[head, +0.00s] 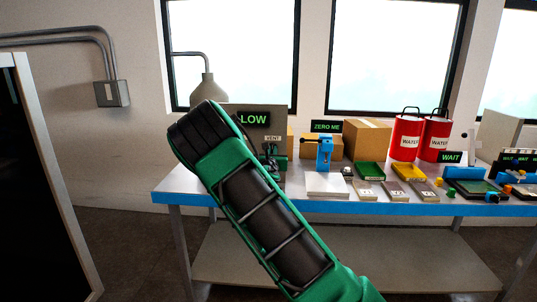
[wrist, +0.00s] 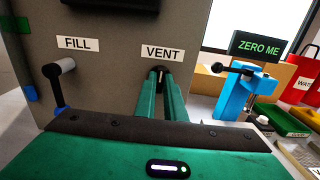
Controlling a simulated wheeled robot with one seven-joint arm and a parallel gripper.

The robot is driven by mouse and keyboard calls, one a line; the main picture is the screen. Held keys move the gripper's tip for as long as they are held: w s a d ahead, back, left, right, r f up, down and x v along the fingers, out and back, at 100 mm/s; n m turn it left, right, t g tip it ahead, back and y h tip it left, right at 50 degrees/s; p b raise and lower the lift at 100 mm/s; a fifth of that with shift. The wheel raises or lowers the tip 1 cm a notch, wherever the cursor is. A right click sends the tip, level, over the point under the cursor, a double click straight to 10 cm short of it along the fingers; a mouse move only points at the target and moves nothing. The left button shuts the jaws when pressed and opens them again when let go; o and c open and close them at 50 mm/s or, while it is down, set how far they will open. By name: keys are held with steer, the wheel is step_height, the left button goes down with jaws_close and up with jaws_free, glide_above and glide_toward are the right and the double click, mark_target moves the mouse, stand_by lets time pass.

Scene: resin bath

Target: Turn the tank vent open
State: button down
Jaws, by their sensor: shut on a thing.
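The grey tank panel (wrist: 105,62) fills the left of the wrist view, with a FILL label and a VENT label (wrist: 162,53). The dark vent handle (wrist: 158,71) sits just below the VENT label, mostly hidden by my fingers. My gripper (wrist: 159,84) has two green fingers pointing at the panel, shut on the vent handle.
A blue stand (wrist: 235,95) with a dark knob and a ZERO ME display is close on the right. Green and yellow trays, a cardboard box (head: 366,140) and red WATER cans (head: 405,137) stand farther right on the blue-edged table (head: 340,208).

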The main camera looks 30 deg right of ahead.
steer(key=shift+w+a+r, duration=0.1)
steer(key=shift+w+a, duration=0.05)
steer(key=shift+w, duration=0.05)
steer(key=m, duration=0.4)
steer(key=shift+m, duration=0.4)
steer(key=m, duration=0.5)
steer(key=shift+d, duration=0.2)
steer(key=m, duration=0.4)
steer(key=shift+s+m, duration=0.1)
steer(key=shift+m, duration=0.3)
steer(key=shift+f+m, duration=0.2)
steer(key=shift+m, duration=1.3)
steer(key=shift+f, duration=0.1)
steer(key=c, duration=1.9)
jaws_free()
steer(key=shift+d, duration=0.1)
steer(key=shift+o, duration=0.3)
